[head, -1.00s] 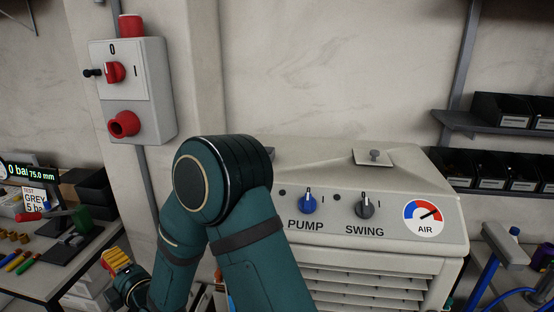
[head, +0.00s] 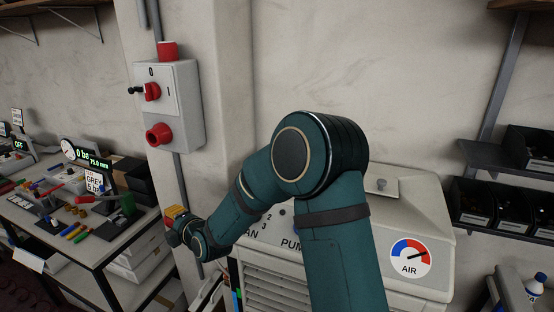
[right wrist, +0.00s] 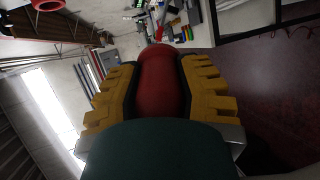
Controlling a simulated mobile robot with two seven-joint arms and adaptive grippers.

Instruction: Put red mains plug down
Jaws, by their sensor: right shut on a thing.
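The red mains plug (right wrist: 160,85) is a rounded red cylinder in the right wrist view. My right gripper (right wrist: 160,72) is shut on it, with a yellow toothed finger on each side. In the head view my right gripper (head: 177,215) is in the air, below the wall switch box and right of the workbench. The plug cannot be made out there. The red wall socket (head: 158,134) on the grey switch box (head: 184,100) is above the gripper and apart from it; a red ring (right wrist: 48,5) shows at the wrist view's top left. My left gripper is not in view.
A workbench (head: 60,250) at left carries coloured tools, a green-and-red device and a display. The beige pump cabinet (head: 425,215) stands at right, partly behind my arm. Black bins (head: 475,203) sit on shelves at far right.

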